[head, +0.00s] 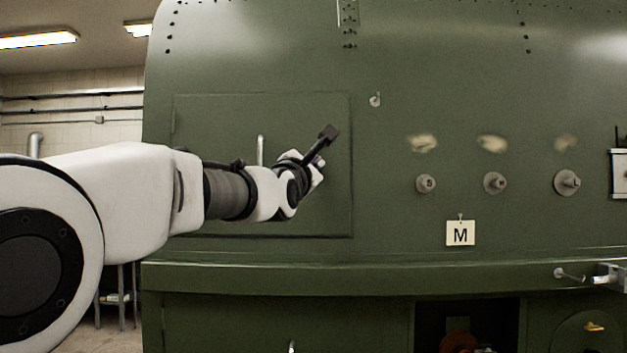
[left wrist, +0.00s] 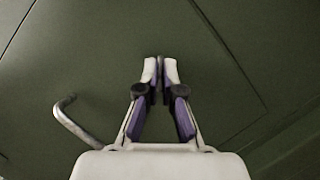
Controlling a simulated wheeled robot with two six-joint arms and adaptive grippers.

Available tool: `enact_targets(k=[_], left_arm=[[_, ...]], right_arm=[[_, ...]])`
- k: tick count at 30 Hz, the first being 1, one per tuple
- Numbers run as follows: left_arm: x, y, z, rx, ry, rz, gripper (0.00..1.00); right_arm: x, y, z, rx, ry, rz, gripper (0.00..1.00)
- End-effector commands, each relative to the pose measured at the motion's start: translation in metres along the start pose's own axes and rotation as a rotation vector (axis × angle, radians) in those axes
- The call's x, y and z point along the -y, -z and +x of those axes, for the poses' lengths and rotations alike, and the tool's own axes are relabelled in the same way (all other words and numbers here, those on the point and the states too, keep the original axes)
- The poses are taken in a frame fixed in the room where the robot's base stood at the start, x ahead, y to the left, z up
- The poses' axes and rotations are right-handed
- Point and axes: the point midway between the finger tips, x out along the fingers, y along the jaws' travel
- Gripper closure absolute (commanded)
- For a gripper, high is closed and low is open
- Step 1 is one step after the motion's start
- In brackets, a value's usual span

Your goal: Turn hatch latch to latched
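The square green hatch (head: 225,120) lies flush and closed-looking in the green fuselage wall. A pale upright handle (head: 261,150) stands on it; the left wrist view shows this bent metal bar (left wrist: 76,122) at left. A small light metal fitting (head: 375,100), possibly the latch, sits on the wall just right of the hatch's upper right corner; its setting is too small to read. My left gripper (head: 318,168) is in front of the hatch's right part, below and left of that fitting. In the left wrist view its fingertips (left wrist: 160,68) are together, with nothing visible between them.
A green ledge (head: 390,277) runs below the hatch. The wall between hatch and knobs is mostly clear.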

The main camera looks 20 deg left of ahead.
Motion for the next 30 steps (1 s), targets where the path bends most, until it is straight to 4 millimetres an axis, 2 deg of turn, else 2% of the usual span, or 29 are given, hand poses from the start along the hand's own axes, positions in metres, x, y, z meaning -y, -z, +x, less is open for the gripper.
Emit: enact_targets(k=[5, 18, 24, 30], left_arm=[[-0.004, -0.002, 0.002, -0.004, 0.068, 0.154, 1.0], [-0.008, -0.005, 0.003, -0.003, 0.223, 0.523, 1.0], [-0.005, -0.003, 0.002, -0.001, 0.272, 0.646, 1.0], [-0.004, -0.002, 0.001, -0.001, 0.302, 0.72, 1.0]], right_arm=[[0.0, 0.0, -0.012, 0.0, 0.0, 0.0, 0.21], [0.001, 0.0, -0.092, -0.001, 0.0, 0.0, 0.21], [0.001, 0.0, -0.109, 0.0, 0.0, 0.0, 0.21], [0.001, 0.0, -0.117, 0.0, 0.0, 0.0, 0.21]])
